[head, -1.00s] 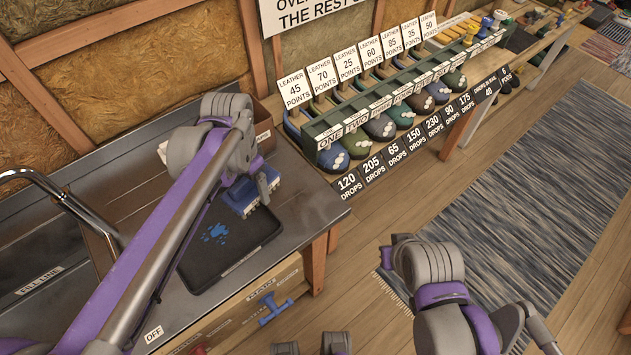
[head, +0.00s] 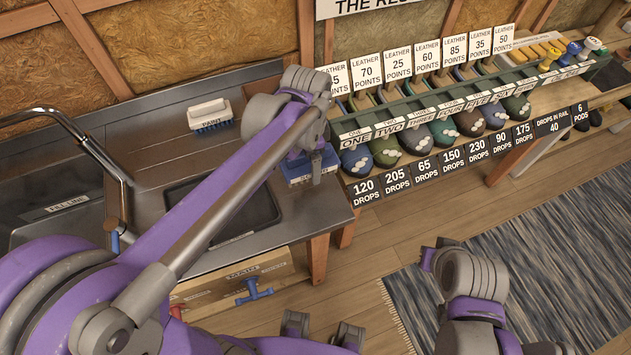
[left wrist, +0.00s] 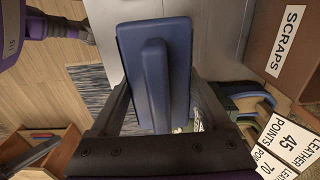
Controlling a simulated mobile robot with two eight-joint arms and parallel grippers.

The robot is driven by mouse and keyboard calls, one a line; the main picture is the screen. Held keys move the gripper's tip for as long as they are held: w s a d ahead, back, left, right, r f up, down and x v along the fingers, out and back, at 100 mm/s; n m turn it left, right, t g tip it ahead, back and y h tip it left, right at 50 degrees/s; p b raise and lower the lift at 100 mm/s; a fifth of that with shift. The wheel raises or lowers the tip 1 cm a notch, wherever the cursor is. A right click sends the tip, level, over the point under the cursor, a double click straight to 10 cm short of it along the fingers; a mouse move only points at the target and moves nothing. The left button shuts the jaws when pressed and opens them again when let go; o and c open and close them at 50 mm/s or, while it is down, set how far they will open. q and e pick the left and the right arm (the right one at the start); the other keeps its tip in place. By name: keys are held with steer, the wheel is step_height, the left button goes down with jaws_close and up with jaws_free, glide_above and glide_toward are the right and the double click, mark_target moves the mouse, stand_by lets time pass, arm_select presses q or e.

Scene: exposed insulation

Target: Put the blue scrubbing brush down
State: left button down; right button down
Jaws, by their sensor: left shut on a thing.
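The blue scrubbing brush (head: 298,177) is at the right end of the grey metal bench (head: 335,212), right of the dark tray (head: 258,212). My left gripper (head: 318,165) is shut on it from above. In the left wrist view the brush's blue back and raised grip (left wrist: 155,75) fill the space between the two fingers. I cannot tell whether its bristles touch the bench. My left arm hides part of the tray. Of my right arm, only links show at the lower right, and its gripper is not visible.
A white brush with blue bristles (head: 210,115) lies at the bench's back. A sink tap (head: 75,125) is at left. A green rack of labelled shoes (head: 440,115) stands close on the right. A SCRAPS box (left wrist: 290,45) shows in the left wrist view.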

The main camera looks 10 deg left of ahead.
arm_select(q)
glide_above(310, 188)
step_height(310, 188, down, 4)
steer(key=shift+f, duration=0.1)
steer(key=shift+f+b, duration=0.3)
steer(key=shift+f, duration=1.8)
